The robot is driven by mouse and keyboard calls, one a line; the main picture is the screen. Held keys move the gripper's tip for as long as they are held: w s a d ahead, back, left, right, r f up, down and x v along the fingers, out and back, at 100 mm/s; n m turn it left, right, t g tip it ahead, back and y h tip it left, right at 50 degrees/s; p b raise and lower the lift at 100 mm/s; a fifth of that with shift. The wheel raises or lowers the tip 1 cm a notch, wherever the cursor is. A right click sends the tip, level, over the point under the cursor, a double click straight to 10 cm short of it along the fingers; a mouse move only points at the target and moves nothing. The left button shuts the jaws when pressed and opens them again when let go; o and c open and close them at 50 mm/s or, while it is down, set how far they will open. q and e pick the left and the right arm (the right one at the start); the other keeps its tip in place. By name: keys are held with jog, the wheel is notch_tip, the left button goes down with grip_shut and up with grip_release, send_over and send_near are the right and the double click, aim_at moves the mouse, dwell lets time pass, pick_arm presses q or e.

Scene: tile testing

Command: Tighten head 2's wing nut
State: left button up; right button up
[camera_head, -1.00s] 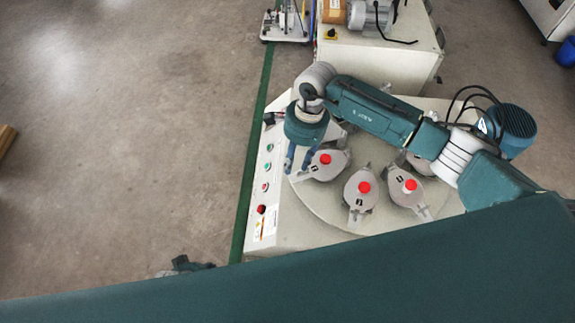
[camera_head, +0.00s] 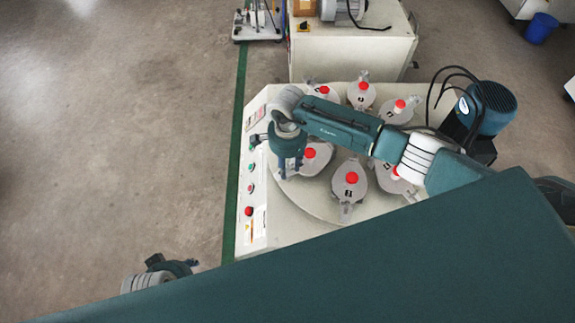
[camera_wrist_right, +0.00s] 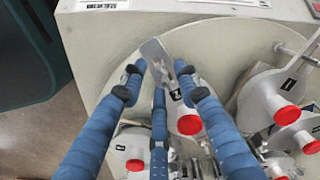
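My right gripper (camera_head: 288,167) is over the left rim of the round plate, beside a grey head (camera_head: 318,160) with a red knob. In the right wrist view, its blue fingers (camera_wrist_right: 160,80) are spread around a flat metal wing piece (camera_wrist_right: 157,58), probably the wing nut. Gaps show beside this piece, and firm contact cannot be made out. Just behind it is a head with a red knob (camera_wrist_right: 189,125) and a black label that seems to read 2, partly covered by a finger. Part of my left arm (camera_head: 165,270) shows at the lower left; its gripper's state is unclear.
Several similar heads with red knobs (camera_head: 351,178) ring the round plate on the white machine (camera_head: 258,240). A control strip with buttons (camera_head: 249,211) runs along its left side. A blue motor (camera_head: 487,108) stands at right. A white cabinet (camera_head: 350,55) is behind. The floor at left is clear.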

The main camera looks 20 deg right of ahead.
grip_shut()
